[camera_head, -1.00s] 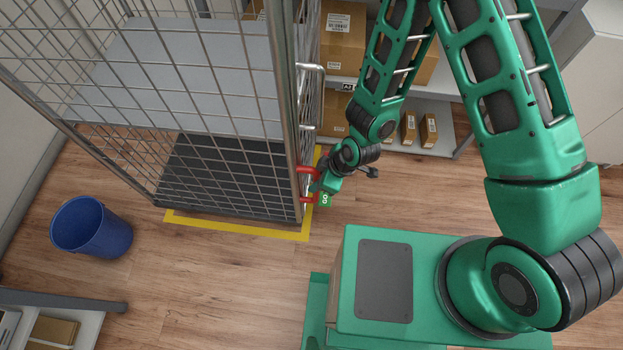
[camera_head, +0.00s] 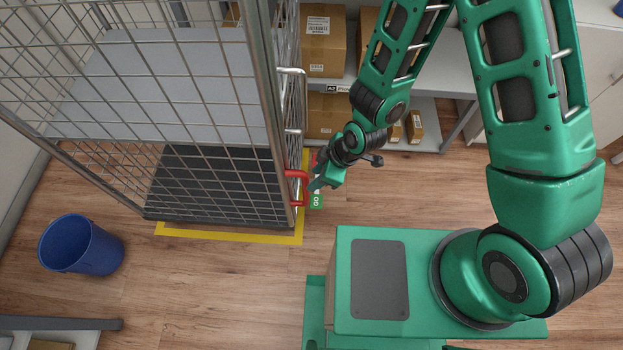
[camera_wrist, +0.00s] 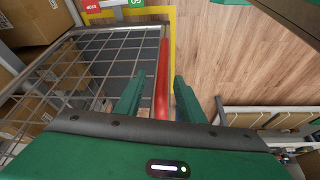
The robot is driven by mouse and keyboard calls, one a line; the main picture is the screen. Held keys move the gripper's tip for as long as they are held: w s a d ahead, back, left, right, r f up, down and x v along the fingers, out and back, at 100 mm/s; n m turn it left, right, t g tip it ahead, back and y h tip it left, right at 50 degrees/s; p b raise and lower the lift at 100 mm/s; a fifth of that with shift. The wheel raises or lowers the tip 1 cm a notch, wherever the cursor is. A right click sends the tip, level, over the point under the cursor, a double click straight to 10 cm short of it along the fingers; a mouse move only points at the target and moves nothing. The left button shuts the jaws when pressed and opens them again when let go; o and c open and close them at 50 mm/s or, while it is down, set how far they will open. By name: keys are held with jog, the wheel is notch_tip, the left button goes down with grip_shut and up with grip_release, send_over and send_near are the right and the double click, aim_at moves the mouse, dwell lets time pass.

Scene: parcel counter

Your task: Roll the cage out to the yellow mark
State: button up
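The wire-mesh roll cage (camera_head: 170,125), with a grey shelf and dark base, stands at the left in the head view. The yellow mark (camera_head: 230,236) on the floor shows along its near side and right side. A red handle (camera_head: 296,174) is on the cage's right upright; it also shows in the wrist view (camera_wrist: 163,75). My gripper (camera_head: 314,183) is just right of it. In the wrist view my gripper (camera_wrist: 159,77) is open, with the red handle showing between its fingers and gaps on both sides. The cage's wheels are hidden.
Shelves with cardboard boxes (camera_head: 322,45) are behind. A low shelf (camera_head: 55,323) is at the front left. Bare floor lies between cage and my base.

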jog(key=shift+v, duration=2)
